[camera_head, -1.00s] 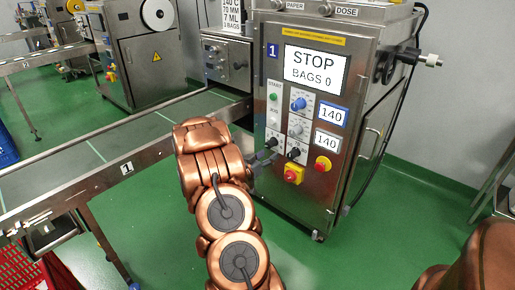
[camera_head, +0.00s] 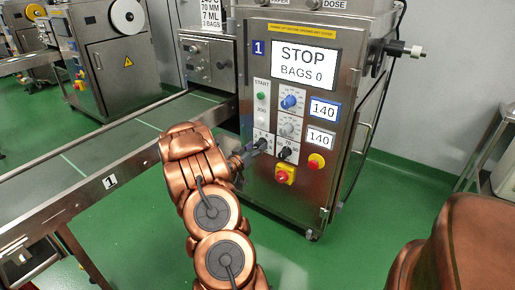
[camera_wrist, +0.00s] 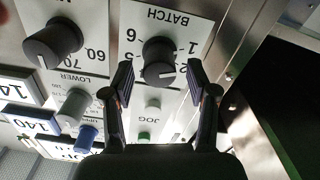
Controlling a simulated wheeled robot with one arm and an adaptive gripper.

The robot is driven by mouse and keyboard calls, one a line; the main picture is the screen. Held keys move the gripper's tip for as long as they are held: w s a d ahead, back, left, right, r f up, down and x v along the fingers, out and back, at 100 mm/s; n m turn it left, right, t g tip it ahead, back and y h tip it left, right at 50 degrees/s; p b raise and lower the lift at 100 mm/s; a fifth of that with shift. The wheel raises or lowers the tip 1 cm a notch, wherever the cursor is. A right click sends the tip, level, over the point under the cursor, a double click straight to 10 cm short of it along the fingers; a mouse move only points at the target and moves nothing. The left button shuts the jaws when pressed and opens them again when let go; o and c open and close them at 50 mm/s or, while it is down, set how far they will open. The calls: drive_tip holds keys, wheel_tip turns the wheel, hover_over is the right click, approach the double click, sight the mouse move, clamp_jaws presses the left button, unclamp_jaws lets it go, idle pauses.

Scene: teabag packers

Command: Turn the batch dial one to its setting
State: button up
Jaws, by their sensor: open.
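The batch dial (camera_wrist: 158,62) is a black round knob under the upside-down word BATCH in the wrist view, with numbers around it. Its white pointer mark faces the lower right, on the side of the 2. My gripper (camera_wrist: 159,80) is open, with one finger on each side of the dial. I cannot tell whether either finger touches it. In the head view my gripper (camera_head: 243,158) is at the lower left of the machine's front panel, beside the batch dial (camera_head: 262,144).
Another black dial (camera_wrist: 52,42) is close by, marked 60 and 70. A grey knob (camera_wrist: 73,108), a blue knob (camera_wrist: 87,138) and a green button (camera_wrist: 145,137) are near. A red-and-yellow switch (camera_head: 285,174) is below. The screen (camera_head: 304,66) reads STOP, BAGS 0. A conveyor (camera_head: 110,182) runs left.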

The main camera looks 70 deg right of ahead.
drive_tip(key=shift+s+d, duration=0.15)
drive_tip(key=shift+d, duration=0.5)
clamp_jaws()
